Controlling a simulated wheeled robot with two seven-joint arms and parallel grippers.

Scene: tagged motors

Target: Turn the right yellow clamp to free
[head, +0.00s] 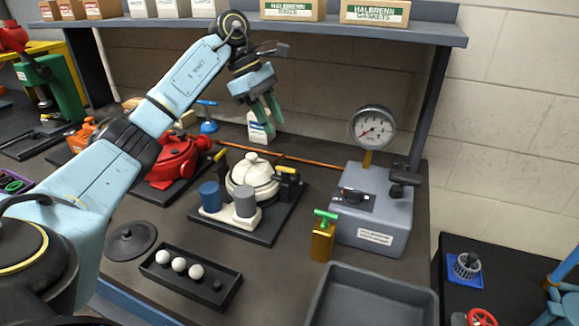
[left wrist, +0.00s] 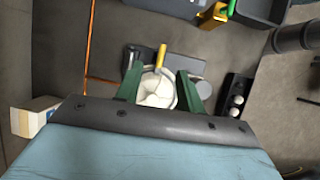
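The white domed housing (head: 252,176) stands on a dark base plate (head: 262,232) in the middle of the bench. The right yellow clamp (head: 286,170) is at the housing's right side, with a dark body under its yellow handle. The left yellow clamp (head: 220,155) is on the other side. My left gripper (head: 267,117) is open and empty, raised above and behind the housing. In the left wrist view, the right clamp's yellow handle (left wrist: 161,56) shows just beyond the white dome (left wrist: 156,92), between the green fingers (left wrist: 159,88). My right gripper is not in view.
A grey box with a gauge (head: 372,215) stands to the right, with a brass block with a green handle (head: 323,236) beside it. Blue and grey cylinders (head: 245,202) stand before the housing. A shelf (head: 330,32) runs above. A red motor (head: 178,160) sits left.

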